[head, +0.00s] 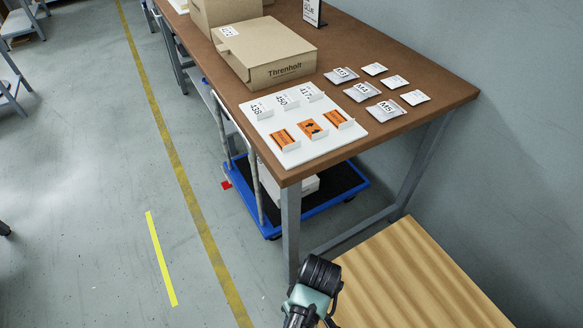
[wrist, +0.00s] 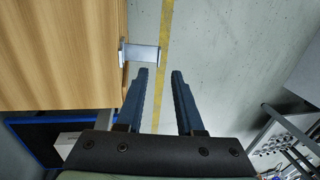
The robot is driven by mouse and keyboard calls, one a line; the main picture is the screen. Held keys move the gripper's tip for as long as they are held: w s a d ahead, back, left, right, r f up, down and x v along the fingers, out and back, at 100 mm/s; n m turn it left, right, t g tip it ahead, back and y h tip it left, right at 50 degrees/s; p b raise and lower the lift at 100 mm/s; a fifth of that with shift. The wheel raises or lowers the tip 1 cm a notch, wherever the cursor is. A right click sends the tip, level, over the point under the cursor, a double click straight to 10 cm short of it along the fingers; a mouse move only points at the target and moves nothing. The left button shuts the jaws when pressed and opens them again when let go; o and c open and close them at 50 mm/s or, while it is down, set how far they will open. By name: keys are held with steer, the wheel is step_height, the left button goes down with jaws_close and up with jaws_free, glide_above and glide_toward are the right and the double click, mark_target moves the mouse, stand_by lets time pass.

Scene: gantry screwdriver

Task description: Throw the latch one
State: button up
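In the wrist view, a flat silver metal piece (wrist: 142,54), which looks like a latch, sticks out sideways from the edge of a light wooden piece (wrist: 60,50). In the head view, part of my arm (head: 315,280) shows at the bottom beside the wooden top (head: 425,275); the fingers and the metal piece are hidden there.
A brown workbench (head: 380,150) holds cartons (head: 265,50), a white board (head: 305,140) with labels, and several small bags (head: 362,92). A blue cart (head: 325,205) stands beneath it. Open grey floor (head: 100,180) with yellow lines lies to the left.

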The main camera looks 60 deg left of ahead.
steer(key=f+b, duration=0.1)
steer(key=f, duration=0.4)
steer(key=s+f+b, duration=0.1)
steer(key=f, duration=0.1)
steer(key=shift+s+f+b, duration=0.1)
steer(key=shift+f+b, duration=0.05)
steer(key=shift+b, duration=0.2)
jaws_close()
stand_by(1.0)
